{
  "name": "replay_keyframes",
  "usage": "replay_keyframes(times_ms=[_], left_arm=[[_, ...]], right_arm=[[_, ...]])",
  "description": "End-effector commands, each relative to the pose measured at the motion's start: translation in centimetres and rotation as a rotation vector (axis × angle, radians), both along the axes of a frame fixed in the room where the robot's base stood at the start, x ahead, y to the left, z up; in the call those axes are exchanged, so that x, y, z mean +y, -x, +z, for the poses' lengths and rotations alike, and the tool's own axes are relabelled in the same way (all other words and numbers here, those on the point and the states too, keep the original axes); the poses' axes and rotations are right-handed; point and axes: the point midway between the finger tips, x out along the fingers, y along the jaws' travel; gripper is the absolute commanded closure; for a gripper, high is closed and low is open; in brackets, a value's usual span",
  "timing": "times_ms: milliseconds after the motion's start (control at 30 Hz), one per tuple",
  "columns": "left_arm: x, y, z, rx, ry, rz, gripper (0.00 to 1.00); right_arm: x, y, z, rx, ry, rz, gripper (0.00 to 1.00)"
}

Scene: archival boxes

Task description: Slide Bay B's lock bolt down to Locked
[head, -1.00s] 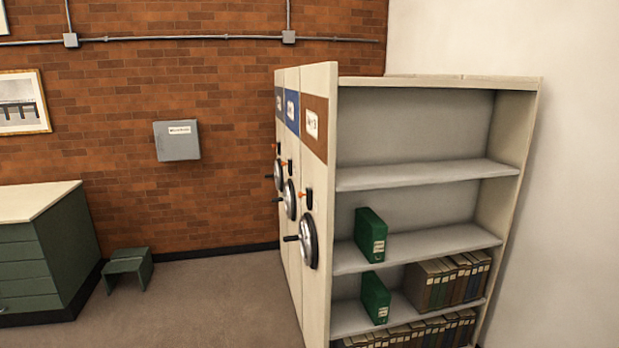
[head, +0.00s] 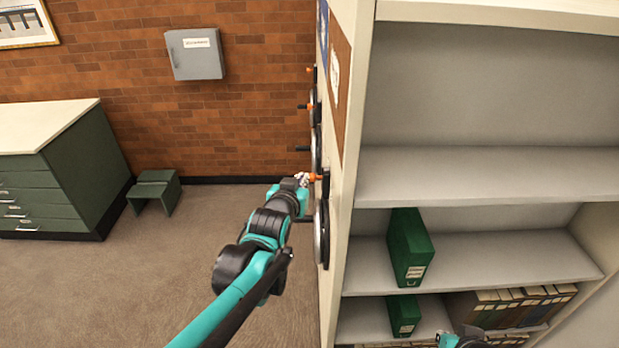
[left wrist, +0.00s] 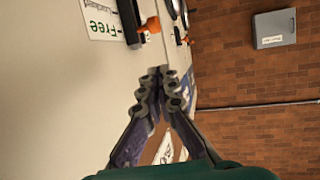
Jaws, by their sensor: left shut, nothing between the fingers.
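The nearest shelf end panel (head: 350,110) bears an orange lock bolt knob (head: 316,177) on a dark mount, above its black handwheel (head: 322,235). I cannot read which bay it is. In the left wrist view the orange knob (left wrist: 150,25) sits on a black track beside a label (left wrist: 102,18) with green "Free" and smaller dark "Locked". My left gripper (head: 303,178) is shut and empty, just left of the knob in the head view. In the left wrist view its closed fingertips (left wrist: 160,74) are close to the knob, with a gap showing between them.
Farther bays have their own orange knobs (head: 310,106) and handwheels. Open shelves with green boxes (head: 410,247) stand at right. A grey wall box (head: 195,54), green drawer cabinet (head: 60,175) and step stool (head: 154,191) are at left. A piece of my right arm shows at the bottom edge.

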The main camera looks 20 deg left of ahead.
Motion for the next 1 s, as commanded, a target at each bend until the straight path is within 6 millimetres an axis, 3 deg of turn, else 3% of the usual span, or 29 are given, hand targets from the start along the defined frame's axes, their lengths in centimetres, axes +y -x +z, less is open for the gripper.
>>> replay_keyframes(times_ms=[333, 600, 1000], left_arm=[[0.3, -7.0, -2.6, 0.001, 0.001, 0.000, 1.00], [0.3, -8.2, -5.4, 0.001, 0.001, 0.000, 1.00], [0.3, -8.3, -5.6, 0.002, 0.000, 0.000, 1.00]], right_arm=[[0.0, 0.0, -1.9, 0.000, 0.000, 0.000, 1.00], [0.0, 0.0, -2.9, 0.000, 0.000, 0.000, 1.00], [0.0, 0.0, -2.9, 0.000, 0.000, 0.000, 1.00]])
